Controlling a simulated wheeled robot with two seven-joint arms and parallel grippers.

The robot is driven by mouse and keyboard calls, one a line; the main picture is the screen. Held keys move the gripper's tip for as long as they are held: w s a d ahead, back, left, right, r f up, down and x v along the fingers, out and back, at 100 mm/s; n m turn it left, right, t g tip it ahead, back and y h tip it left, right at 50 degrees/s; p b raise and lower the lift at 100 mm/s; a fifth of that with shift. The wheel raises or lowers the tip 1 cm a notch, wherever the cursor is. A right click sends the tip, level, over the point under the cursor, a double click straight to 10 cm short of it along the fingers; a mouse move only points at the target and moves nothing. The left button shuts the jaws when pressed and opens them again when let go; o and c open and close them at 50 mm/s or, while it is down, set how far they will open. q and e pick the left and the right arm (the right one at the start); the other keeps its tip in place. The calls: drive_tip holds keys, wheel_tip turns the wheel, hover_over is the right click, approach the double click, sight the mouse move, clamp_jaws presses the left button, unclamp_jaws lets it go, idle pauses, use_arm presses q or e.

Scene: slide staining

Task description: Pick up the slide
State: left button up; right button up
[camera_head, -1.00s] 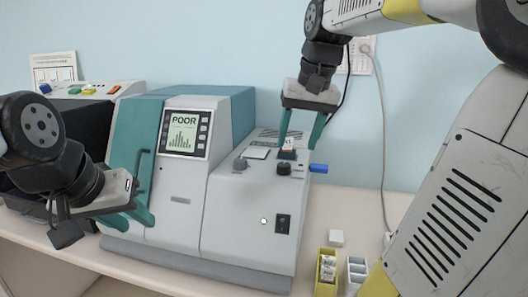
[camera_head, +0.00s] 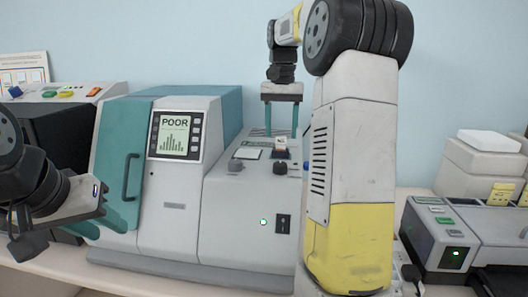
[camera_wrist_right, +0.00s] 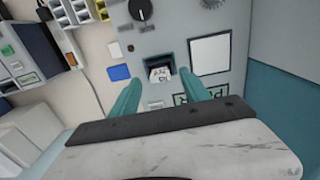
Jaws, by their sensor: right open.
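The slide (camera_head: 281,142) shows as a small pale piece in a dark slot on top of the grey and teal machine (camera_head: 235,205); in the right wrist view the slide (camera_wrist_right: 160,74) stands in the slot with printed marks on its face. My right gripper (camera_head: 281,134) is open above the slot, its teal fingers on either side of it. In the right wrist view the right gripper (camera_wrist_right: 158,88) has the slide between and beyond its fingertips, with no contact visible. My left gripper (camera_head: 122,222) is at the left by the machine's front, its jaw gap unclear.
The machine's screen (camera_head: 174,135) reads POOR. A door handle (camera_head: 131,177) sticks out at its left. A grey device with a green light (camera_head: 455,253) and white boxes (camera_head: 486,147) stand at the right. My right arm hides part of the bench.

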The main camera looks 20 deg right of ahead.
drive_tip(key=shift+f, duration=1.45)
clamp_jaws()
drive_tip(key=shift+r, duration=0.15)
wheel_tip(320, 180, up, 9)
drive_tip(key=shift+r, duration=0.4)
